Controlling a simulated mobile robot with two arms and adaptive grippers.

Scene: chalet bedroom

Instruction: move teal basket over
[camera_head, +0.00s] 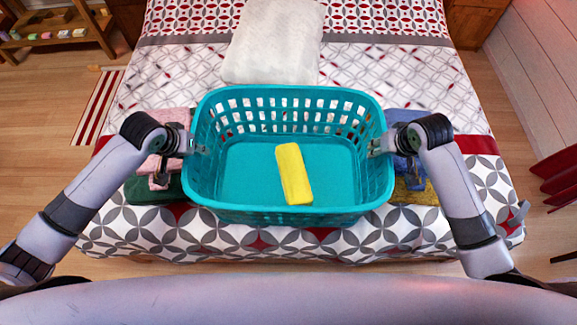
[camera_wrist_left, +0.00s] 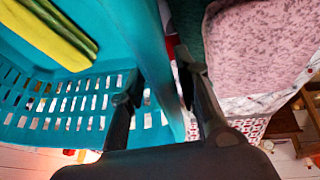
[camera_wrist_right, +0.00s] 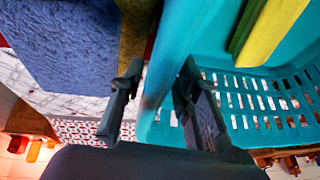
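The teal basket (camera_head: 275,213) is upright at the front of the bed, with slotted walls. Whether it touches the bed cannot be told. A yellow block-like item (camera_head: 294,174) lies inside it; the left wrist view shows it as yellow and green (camera_wrist_left: 52,35). My left gripper (camera_head: 192,147) is at the basket's left rim, one finger inside and one outside, drawn in around the wall (camera_wrist_left: 160,100). My right gripper (camera_head: 378,146) holds the right rim likewise, with the wall (camera_wrist_right: 160,85) between its fingers. The exact contact is partly hidden.
Folded pink (camera_head: 168,124) and green (camera_head: 150,190) towels lie left of the basket. Blue (camera_head: 402,118) and yellow (camera_head: 415,193) towels lie right of it. A white pillow (camera_head: 275,42) lies behind it. The bedspread (camera_head: 400,72) is clear at the back right.

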